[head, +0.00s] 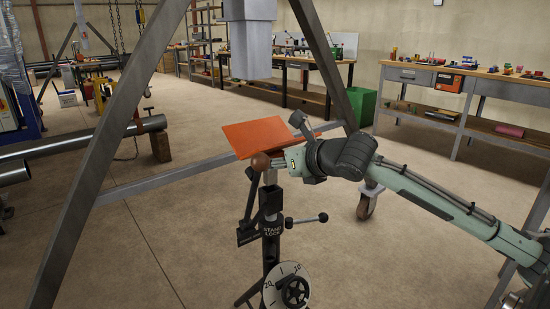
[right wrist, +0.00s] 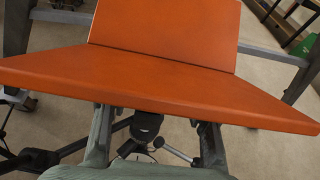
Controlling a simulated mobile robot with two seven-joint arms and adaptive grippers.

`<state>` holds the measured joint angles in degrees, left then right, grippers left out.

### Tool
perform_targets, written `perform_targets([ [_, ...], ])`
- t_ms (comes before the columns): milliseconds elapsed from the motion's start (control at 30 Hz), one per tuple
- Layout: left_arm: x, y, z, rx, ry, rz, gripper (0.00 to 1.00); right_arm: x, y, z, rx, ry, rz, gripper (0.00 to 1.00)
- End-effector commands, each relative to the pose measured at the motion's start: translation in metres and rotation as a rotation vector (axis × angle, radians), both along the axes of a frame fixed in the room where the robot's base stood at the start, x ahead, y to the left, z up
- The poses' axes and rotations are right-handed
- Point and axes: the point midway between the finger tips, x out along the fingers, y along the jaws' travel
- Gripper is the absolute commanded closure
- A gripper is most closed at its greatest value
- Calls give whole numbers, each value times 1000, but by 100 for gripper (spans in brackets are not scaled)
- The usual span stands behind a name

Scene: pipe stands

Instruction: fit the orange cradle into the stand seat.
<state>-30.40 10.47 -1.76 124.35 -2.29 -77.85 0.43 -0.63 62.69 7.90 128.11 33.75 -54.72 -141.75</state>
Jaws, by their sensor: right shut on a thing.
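The orange cradle (head: 255,135) shows as a tilted plate above the top of the black stand (head: 270,215) in the head view. In the right wrist view the cradle (right wrist: 165,75) spans the picture as two faces meeting at a fold. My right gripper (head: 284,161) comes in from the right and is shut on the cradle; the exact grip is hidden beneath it. Part of the stand (right wrist: 146,126) shows below the cradle between the fingers. The seat is mostly hidden, so I cannot tell whether the cradle touches it. My left gripper is out of view.
The stand carries a side handle (head: 307,219) and a numbered dial (head: 287,288). Grey frame legs (head: 110,150) slope on both sides, with a low crossbar (head: 165,178) behind the stand. A pipe (head: 80,140) lies at left. Workbenches (head: 465,85) stand at the back.

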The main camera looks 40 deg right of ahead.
Motion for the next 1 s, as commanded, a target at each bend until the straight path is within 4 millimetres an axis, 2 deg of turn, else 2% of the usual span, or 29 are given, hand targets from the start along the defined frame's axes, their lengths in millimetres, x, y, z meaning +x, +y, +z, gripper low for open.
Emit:
perform_targets([
  [1000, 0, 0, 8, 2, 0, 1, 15, 0, 0, 2, -2, -6, 1, 100],
])
